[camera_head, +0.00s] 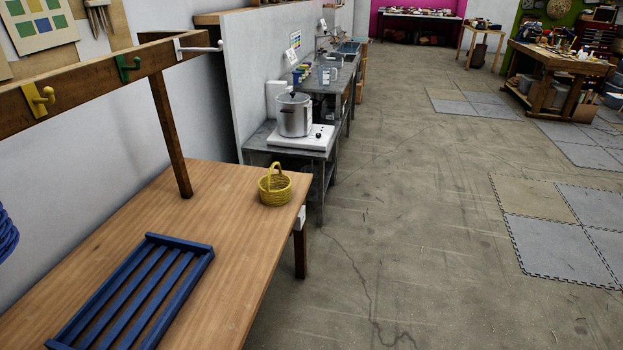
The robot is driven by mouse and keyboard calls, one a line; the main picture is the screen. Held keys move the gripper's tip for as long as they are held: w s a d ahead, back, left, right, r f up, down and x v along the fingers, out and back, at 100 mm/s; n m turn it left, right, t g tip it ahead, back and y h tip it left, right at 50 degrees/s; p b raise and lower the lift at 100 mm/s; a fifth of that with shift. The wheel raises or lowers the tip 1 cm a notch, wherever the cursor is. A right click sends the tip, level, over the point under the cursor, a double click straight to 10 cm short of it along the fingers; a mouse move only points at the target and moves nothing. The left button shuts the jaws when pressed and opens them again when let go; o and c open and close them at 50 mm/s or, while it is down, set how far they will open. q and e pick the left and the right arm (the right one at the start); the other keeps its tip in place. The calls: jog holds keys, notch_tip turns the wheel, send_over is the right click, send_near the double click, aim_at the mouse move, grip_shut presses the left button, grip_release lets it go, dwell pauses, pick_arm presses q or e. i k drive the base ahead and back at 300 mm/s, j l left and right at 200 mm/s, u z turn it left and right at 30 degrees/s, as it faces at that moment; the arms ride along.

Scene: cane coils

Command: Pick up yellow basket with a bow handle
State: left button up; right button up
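A small yellow woven basket (274,190) with an upright bow handle stands on the wooden table (222,215). It sits near the table's far right corner, and the handle arches over its open top. Nothing touches the basket. Neither of my grippers is in the head view.
A blue slatted rack (135,290) lies on the near part of the table. A wooden rail (100,72) with coloured hooks stands over the table on a post. A steel pot (294,115) stands beyond the basket. The concrete floor to the right is open.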

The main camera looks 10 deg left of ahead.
aim_at(276, 197)
jog(key=i+l+z, duration=0.25)
jog(key=i, duration=0.5)
jog(key=i+z, duration=0.25)
jog(key=i, duration=0.45)
jog(key=i+u, duration=0.4)
jog(key=i+l+u, duration=0.2)
jog(key=u, duration=0.25)
jog(key=i+l+u, duration=0.25)
jog(key=u, duration=0.15)
jog(key=i+l+u, duration=0.15)
jog(key=u, duration=0.25)
jog(key=i+l+u, duration=0.1)
jog(key=l+u, duration=0.2)
jog(key=u, duration=0.15)
jog(key=i+l+u, duration=0.1)
jog(key=l+u, duration=0.3)
jog(key=i+l+u, duration=0.15)
jog(key=u, duration=0.25)
jog(key=i+l+u, duration=0.35)
